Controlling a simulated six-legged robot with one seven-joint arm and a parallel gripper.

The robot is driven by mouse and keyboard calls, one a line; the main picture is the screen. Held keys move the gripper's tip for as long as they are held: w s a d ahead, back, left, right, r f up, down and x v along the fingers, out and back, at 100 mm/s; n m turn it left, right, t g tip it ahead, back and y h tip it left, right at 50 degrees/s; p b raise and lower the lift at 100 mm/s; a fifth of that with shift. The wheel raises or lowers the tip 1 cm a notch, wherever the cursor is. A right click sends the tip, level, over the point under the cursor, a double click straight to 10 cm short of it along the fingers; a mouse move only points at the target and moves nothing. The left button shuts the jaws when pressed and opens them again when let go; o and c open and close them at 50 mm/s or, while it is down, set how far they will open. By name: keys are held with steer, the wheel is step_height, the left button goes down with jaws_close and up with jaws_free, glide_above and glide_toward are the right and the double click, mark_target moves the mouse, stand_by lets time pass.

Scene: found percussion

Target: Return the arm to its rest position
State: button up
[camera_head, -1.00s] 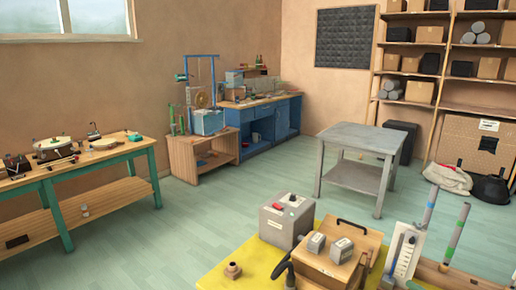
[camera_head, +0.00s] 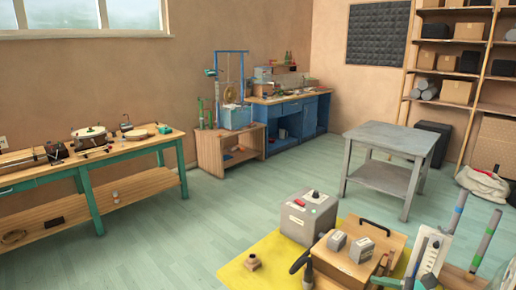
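Neither my arm nor my gripper can be made out in the head view. The task names no other object. Nearest to me, at the bottom right, is a yellow surface (camera_head: 232,272). On it stand a grey box (camera_head: 308,217) with a dark knob and a red mark, and a wooden box (camera_head: 350,268) with a dark handle and two small grey blocks (camera_head: 349,244) on top. A small brown knob-like piece (camera_head: 252,262) lies on the yellow surface.
A green-legged bench (camera_head: 90,172) with a drum (camera_head: 89,136) stands at left. A wooden stand (camera_head: 212,148) and blue workbench (camera_head: 276,116) are at the back. A bare grey table (camera_head: 390,138) stands right of centre, before shelves (camera_head: 455,102). The middle floor (camera_head: 200,215) is clear.

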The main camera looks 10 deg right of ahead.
steer(key=s+a+r+n+g, duration=0.2)
steer(key=a+n+g, duration=0.5)
steer(key=a, duration=0.4)
steer(key=s+a+r+n+t+h, duration=0.1)
steer(key=s+a+r+n+h, duration=0.7)
steer(key=n, duration=0.9)
steer(key=shift+a+t+h, duration=0.4)
steer(key=shift+a+h, duration=0.05)
steer(key=shift+h, duration=0.35)
steer(key=c, duration=0.6)
steer(key=shift+d, duration=0.1)
steer(key=shift+c, duration=0.2)
steer(key=shift+d, duration=0.1)
